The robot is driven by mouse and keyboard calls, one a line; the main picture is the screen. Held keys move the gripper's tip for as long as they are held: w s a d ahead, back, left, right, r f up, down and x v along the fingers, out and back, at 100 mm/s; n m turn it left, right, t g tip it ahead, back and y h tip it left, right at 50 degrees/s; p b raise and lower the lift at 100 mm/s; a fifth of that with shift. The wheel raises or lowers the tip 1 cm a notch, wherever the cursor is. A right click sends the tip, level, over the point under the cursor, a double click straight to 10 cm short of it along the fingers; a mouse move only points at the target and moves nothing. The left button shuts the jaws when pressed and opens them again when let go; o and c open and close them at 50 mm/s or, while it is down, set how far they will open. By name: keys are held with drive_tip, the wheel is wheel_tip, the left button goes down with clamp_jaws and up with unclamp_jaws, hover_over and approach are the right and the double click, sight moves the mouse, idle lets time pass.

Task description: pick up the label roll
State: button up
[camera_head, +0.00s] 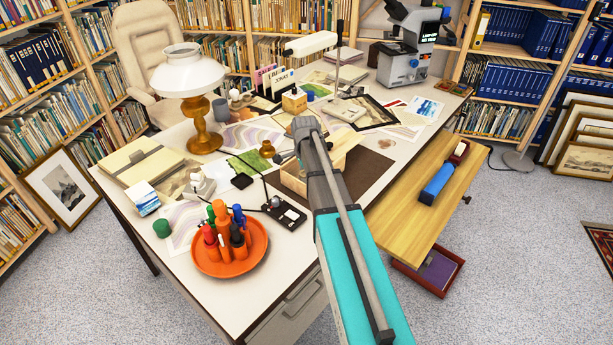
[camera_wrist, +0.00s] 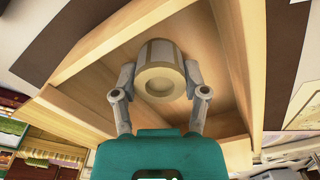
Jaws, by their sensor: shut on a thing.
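The label roll (camera_wrist: 159,58) is a cream and tan cylinder with a round recess in its end, in the middle of the wrist view. My gripper (camera_wrist: 160,80) has one grey finger on each side of it, closed against its sides. The roll is within the walls of a light wooden box (camera_wrist: 85,105); I cannot tell whether it touches the bottom. In the head view the box (camera_head: 291,182) stands on the white desk, partly behind my arm. The roll and the fingertips are not clearly visible there.
The white desk (camera_head: 256,290) is crowded. An orange tray (camera_head: 224,270) of bottles is left of my arm, with a black device (camera_head: 288,214) close by. A lamp (camera_head: 203,128) and a microscope (camera_head: 405,62) stand farther back. A wooden side board (camera_head: 425,220) holds a blue object (camera_head: 437,183).

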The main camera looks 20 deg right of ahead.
drive_tip(key=shift+r, duration=0.15)
wheel_tip(320, 180, up, 2)
drive_tip(key=shift+r+p, duration=0.1)
drive_tip(key=shift+p, duration=1)
drive_tip(key=s+d+r+p, duration=0.4)
drive_tip(key=s+r+p, duration=0.6)
drive_tip(key=s, duration=0.3)
drive_tip(key=shift+s+r+p, duration=0.25)
drive_tip(key=shift+p, duration=0.05)
